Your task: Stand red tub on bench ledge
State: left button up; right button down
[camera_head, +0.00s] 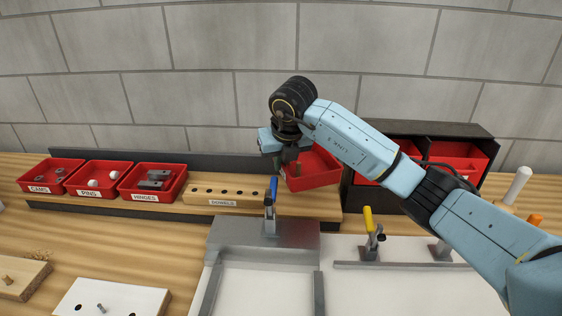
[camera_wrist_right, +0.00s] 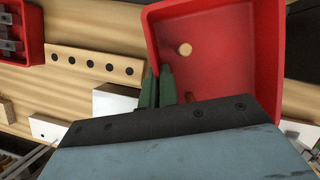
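The red tub (camera_head: 318,172) is over the right end of the wooden bench ledge (camera_head: 262,208); it looks slightly tilted, and I cannot tell whether its base touches the ledge. Round wooden pegs show inside the tub (camera_wrist_right: 225,50) in the right wrist view. My right gripper (camera_head: 289,168) is at the tub's left wall. In the right wrist view its two green fingers (camera_wrist_right: 158,88) are close together with the tub's wall between them. My left gripper is in neither view.
Three red tubs labelled CAMS (camera_head: 50,176), PINS (camera_head: 98,180) and HINGES (camera_head: 152,184) stand along the ledge's left. A drilled wooden dowel block (camera_head: 222,197) sits left of the held tub. A black shelf (camera_head: 432,132) with red tubs stands right. Blue-handled (camera_head: 272,190) and yellow-handled (camera_head: 368,220) clamps stand in front.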

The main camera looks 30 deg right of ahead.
jog(key=shift+f+b, duration=0.45)
jog(key=shift+f, duration=0.15)
jog(key=c, duration=1.7)
grip_release()
jog(key=p+v, duration=0.1)
jog(key=v, duration=1.2)
jog(key=shift+w+r, duration=0.15)
jog(key=shift+w, duration=0.05)
